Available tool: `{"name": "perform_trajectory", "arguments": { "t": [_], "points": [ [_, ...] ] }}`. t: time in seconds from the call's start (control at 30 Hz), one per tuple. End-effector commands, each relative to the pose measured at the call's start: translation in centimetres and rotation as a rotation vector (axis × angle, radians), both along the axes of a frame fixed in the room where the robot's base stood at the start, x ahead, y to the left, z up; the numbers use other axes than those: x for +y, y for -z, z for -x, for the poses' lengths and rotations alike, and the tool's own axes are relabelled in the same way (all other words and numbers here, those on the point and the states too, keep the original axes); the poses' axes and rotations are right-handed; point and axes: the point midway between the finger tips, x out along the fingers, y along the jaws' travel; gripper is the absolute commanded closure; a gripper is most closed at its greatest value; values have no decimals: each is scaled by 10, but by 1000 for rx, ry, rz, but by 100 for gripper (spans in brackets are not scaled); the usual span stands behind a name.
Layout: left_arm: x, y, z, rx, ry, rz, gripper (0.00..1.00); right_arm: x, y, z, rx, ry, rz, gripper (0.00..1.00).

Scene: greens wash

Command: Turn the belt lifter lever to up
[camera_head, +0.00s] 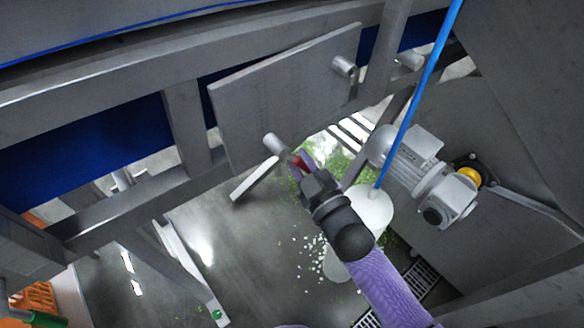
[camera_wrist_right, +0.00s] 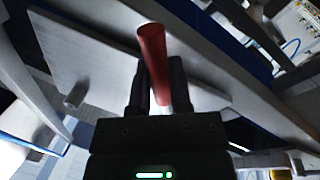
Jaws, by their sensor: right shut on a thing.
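The lever's red grip (camera_head: 297,160) shows at the tips of my right gripper (camera_head: 304,166) in the head view. In the right wrist view the red grip (camera_wrist_right: 152,58) stands between the two dark fingers of my right gripper (camera_wrist_right: 158,92), which is shut on it. The grey metal plate (camera_head: 285,95) behind carries a short round stub (camera_head: 275,143) at its lower edge and another (camera_head: 344,66) at upper right. A pale flat bar (camera_head: 256,179) slants down-left below the lower stub. The lever's joint is partly hidden by the gripper. My left gripper is not in view.
A blue hose (camera_head: 418,85) runs down to a white round object (camera_head: 371,207). Grey frame beams (camera_head: 130,205) lie left. Green scraps litter the floor.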

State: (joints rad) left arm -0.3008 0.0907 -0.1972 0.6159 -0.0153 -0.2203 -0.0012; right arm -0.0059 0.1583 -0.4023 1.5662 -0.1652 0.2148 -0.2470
Motion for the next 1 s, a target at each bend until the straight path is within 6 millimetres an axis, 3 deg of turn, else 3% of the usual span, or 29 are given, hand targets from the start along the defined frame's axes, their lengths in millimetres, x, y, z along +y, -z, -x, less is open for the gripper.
{"name": "perform_trajectory", "arguments": {
  "t": [0.5,1.0],
  "points": [
    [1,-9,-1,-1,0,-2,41,-22,-28,-16,-266,1,367,100],
    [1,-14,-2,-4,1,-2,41,-29,-43,-21,-393,1,541,100]
  ]
}}
